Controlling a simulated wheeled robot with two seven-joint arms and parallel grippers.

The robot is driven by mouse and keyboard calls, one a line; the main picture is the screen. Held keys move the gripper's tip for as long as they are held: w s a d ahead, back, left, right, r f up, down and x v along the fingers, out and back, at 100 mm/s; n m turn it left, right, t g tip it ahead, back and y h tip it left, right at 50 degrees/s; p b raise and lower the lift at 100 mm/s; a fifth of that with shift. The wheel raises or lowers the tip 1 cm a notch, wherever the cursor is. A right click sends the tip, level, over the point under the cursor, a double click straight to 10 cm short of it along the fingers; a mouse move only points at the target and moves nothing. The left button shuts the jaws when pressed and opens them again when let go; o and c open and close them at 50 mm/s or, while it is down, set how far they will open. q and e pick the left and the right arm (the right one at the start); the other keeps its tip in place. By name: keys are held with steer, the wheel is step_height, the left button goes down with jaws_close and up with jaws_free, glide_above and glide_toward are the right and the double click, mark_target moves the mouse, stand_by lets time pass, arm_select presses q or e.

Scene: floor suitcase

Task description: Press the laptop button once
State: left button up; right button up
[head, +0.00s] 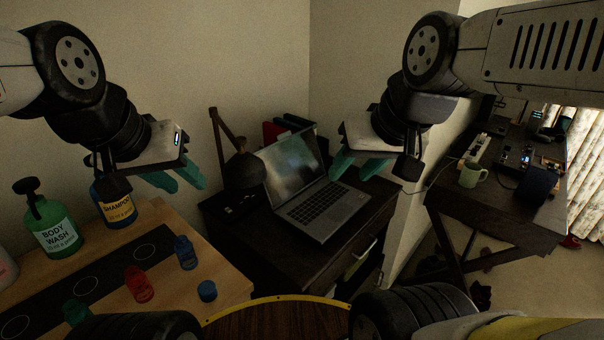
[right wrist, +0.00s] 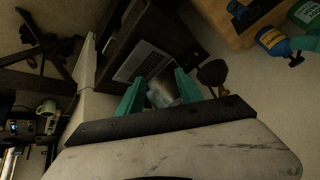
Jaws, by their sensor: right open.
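The open laptop (head: 325,205) stands on a dark desk, its screen (head: 292,160) raised at the back and its keyboard facing up. I cannot make out a separate button on it. My right gripper (head: 355,172) is open and empty, above and just right of the screen in the head view. In the right wrist view its teal fingers (right wrist: 158,92) are spread, with the laptop (right wrist: 145,62) beyond them. My left gripper (head: 188,182) is open and empty, left of the laptop, above the wooden table. Neither gripper appears to touch the laptop.
A dark lamp (head: 243,170) stands left of the screen, with books (head: 280,130) behind. The wooden table (head: 215,262) at left holds soap bottles and small coloured bottles. A second dark desk (head: 510,205) with a mug (head: 470,175) is at right.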

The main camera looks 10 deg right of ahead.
jaws_close()
stand_by(1.3)
